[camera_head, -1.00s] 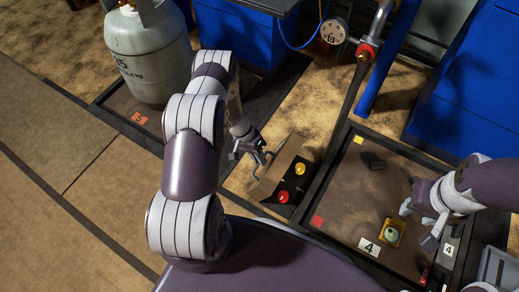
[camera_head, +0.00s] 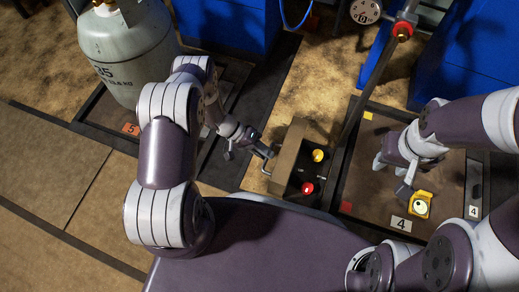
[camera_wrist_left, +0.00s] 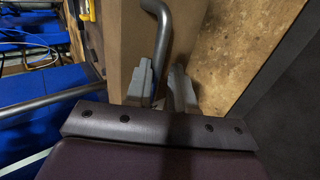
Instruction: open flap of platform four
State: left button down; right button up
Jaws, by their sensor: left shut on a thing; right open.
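The flap (camera_head: 290,150) is a tan panel standing up at the left side of the black control box (camera_head: 310,172), which has a yellow button (camera_head: 319,156) and a red button (camera_head: 307,188). A bent grey metal handle (camera_head: 267,165) sticks out of the flap's left face. My left gripper (camera_head: 262,152) is shut on this handle. In the left wrist view, the handle (camera_wrist_left: 161,35) runs down between the fingers (camera_wrist_left: 162,85), beside the tan flap (camera_wrist_left: 130,45). My right gripper (camera_head: 393,177) is open over the brown platform, clear of the flap.
The platform four surface (camera_head: 370,190) bears a "4" label (camera_head: 401,223) and a yellow fixture (camera_head: 420,205) near my right gripper. A grey gas cylinder (camera_head: 130,50) stands at the upper left. A pipe (camera_head: 375,70) and blue cabinets (camera_head: 460,60) are behind.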

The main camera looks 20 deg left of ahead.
pick_arm(q)
jog(key=shift+s+a+f, duration=0.3)
jog(key=shift+s+f, duration=0.05)
jog(key=shift+f, duration=0.15)
jog(key=c, duration=1.2)
grip_release()
jog(key=shift+o, duration=0.2)
jog(key=shift+w+a, duration=0.1)
jog(key=shift+a, duration=0.05)
jog(key=shift+w+r, duration=0.2)
